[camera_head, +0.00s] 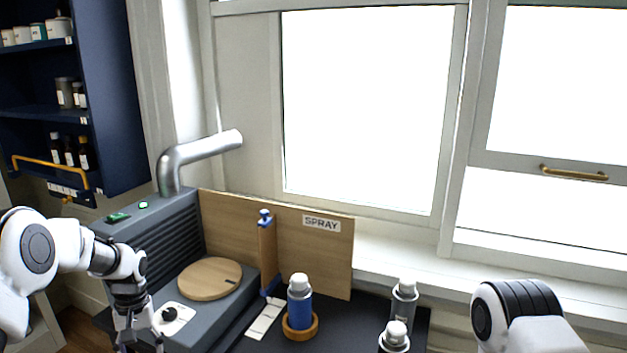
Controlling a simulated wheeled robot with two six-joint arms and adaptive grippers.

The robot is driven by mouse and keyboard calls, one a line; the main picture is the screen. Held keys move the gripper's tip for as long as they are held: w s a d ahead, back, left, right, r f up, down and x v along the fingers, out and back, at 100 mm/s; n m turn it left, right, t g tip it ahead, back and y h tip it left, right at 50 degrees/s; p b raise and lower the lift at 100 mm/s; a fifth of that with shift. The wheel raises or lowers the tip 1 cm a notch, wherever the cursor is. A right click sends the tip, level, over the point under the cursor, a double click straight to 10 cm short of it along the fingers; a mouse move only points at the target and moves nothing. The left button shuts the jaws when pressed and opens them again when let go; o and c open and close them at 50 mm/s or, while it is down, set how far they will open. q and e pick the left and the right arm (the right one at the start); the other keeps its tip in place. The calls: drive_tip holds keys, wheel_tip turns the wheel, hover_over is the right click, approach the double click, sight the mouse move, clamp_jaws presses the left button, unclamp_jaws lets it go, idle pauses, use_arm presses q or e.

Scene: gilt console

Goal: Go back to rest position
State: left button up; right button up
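My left arm comes in from the left edge. Its gripper (138,342) points down at the bottom left, in front of the grey extraction unit; its fingertips run to the bottom edge of the picture, so whether it is open or shut is unclear. No object shows in it. At the bottom right only a white and black part of my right arm is visible; the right gripper is out of view.
A grey extraction unit (190,215) carries a round wooden disc (210,279) and a silver pipe (200,150). A blue spray can (300,307) stands in a wooden ring (300,328). Two grey cans (404,305) (395,338) stand to its right. Dark shelves (110,90) rise at left.

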use_arm(q)
drive_tip(key=s+d+f+m+g+b, duration=0.15)
drive_tip(key=s+d+f, duration=0.25)
drive_tip(key=s+f, duration=0.65)
drive_tip(key=s+d+f+g+b, duration=0.15)
drive_tip(key=s+d+f, duration=0.35)
drive_tip(key=s+f, duration=0.55)
drive_tip(key=s+d+f+m+t, duration=0.2)
drive_tip(key=s+d+t, duration=0.1)
drive_tip(key=s, duration=1.1)
drive_tip(key=shift+s+t+b, duration=0.2)
drive_tip(key=shift+t+b, duration=0.15)
drive_tip(key=shift+t, duration=0.45)
